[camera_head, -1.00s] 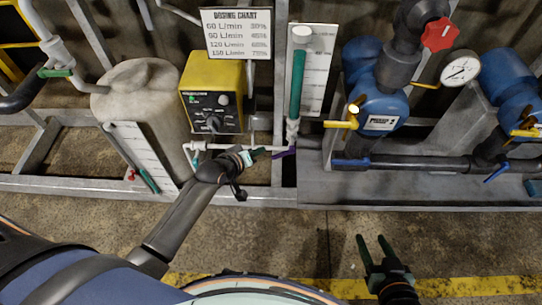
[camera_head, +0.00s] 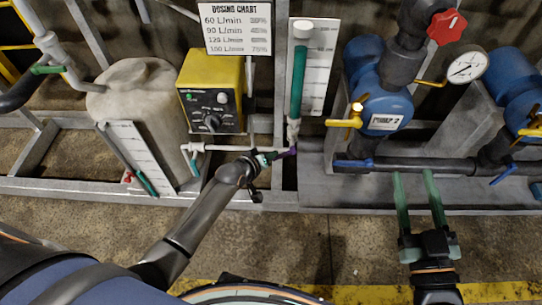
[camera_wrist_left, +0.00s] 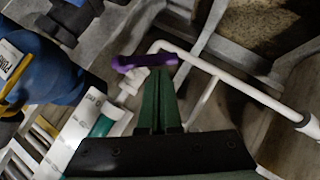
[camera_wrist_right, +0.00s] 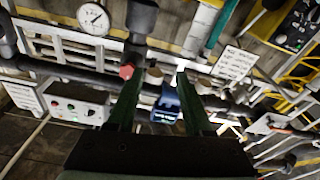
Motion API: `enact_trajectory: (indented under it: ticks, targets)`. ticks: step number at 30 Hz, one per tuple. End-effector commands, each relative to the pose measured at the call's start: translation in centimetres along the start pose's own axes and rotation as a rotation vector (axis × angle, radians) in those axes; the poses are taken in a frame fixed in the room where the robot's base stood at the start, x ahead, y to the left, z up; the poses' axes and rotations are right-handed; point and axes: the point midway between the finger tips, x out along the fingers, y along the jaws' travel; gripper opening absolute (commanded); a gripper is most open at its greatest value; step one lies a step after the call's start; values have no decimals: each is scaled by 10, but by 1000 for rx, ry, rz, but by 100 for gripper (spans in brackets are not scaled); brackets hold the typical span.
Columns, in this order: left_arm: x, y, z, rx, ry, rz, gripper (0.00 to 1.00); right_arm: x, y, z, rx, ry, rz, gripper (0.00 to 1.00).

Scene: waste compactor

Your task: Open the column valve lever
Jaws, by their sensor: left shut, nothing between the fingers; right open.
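The purple lever (camera_head: 293,151) is at the foot of the clear column with green liquid (camera_head: 298,85). In the left wrist view the purple lever (camera_wrist_left: 145,62) lies across the picture, just beyond my fingertips. My left gripper (camera_head: 275,156) is shut and empty, its tips at the lever; they look to be touching or very close, but I cannot tell which. Its closed fingers also show in the left wrist view (camera_wrist_left: 160,75). My right gripper (camera_head: 416,176) is open and empty, in front of the pipe below the pump, away from the lever.
A white pipe (camera_head: 225,148) runs left from the column foot. The yellow control box (camera_head: 212,90) and pale tank (camera_head: 140,100) stand left. The blue pump (camera_head: 375,95) with yellow-handled valve (camera_head: 345,122) stands right. The floor in front is clear.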

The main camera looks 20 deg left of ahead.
Motion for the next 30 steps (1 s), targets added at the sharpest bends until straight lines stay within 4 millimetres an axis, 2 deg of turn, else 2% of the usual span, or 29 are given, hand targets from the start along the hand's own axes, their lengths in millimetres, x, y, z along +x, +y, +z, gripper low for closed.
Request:
enact_trajectory:
  ticks: [19, 22, 30]
  targets:
    - [2, -1, 2, -11, 1, 13, 0, 0, 0, -6, -14, 41, 0, 51]
    - [3, -2, 3, -24, 1, 26, 0, 1, 3, -35, -39, 141, 0, 51]
    - [4, -3, 4, -41, 0, 43, 0, -1, 3, -52, -61, 211, -1, 51]
